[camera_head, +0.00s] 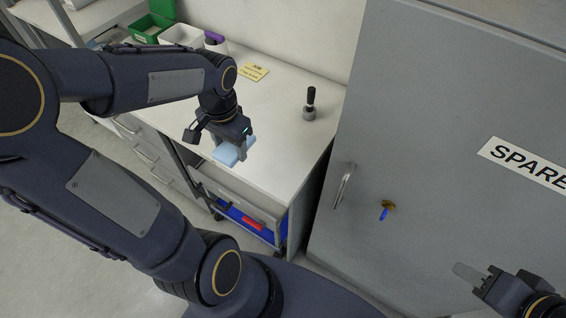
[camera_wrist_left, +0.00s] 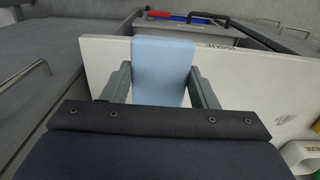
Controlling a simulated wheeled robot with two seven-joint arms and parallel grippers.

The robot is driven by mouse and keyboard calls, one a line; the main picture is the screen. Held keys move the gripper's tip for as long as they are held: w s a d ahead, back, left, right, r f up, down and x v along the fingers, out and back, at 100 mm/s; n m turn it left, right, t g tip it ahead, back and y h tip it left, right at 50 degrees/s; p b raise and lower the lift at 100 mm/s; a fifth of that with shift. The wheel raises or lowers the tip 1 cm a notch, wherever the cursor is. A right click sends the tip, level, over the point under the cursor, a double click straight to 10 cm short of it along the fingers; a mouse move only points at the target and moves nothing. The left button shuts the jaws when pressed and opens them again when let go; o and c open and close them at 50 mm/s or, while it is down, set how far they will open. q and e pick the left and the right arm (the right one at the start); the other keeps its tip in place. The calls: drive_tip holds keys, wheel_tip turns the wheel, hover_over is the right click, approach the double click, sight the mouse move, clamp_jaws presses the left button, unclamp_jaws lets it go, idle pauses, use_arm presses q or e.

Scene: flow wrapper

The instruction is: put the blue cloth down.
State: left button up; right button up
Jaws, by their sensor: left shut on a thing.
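The blue cloth (camera_head: 228,155) is a light blue, folded, block-like piece. My left gripper (camera_head: 238,149) is shut on it near the front edge of the white worktop (camera_head: 277,135). I cannot tell whether the cloth touches the worktop or hangs just above it. In the left wrist view the cloth (camera_wrist_left: 163,62) stands out between the two grey fingers of the left gripper (camera_wrist_left: 162,85). My right gripper (camera_head: 468,274) shows only in part at the lower right, in front of the grey cabinet, and its opening is unclear.
Green (camera_head: 148,28) and white bins are at the back left. Below the front edge, a drawer (camera_head: 240,196) stands open. The grey cabinet (camera_head: 430,120) bounds the right.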

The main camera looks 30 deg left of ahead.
use_arm(q)
drive_tip(key=w+d+f, duration=0.3)
drive_tip(key=w+d, duration=0.1)
drive_tip(key=w, duration=0.1)
hover_over(276, 166)
drive_tip(key=f, duration=0.5)
drive_tip(key=shift+s+a+f, duration=0.1)
drive_tip(key=shift+s, duration=0.1)
wheel_tip(276, 166, down, 3)
drive_tip(key=shift+w+f, duration=0.15)
drive_tip(key=shift+f, duration=0.05)
drive_tip(key=shift+f, duration=0.1)
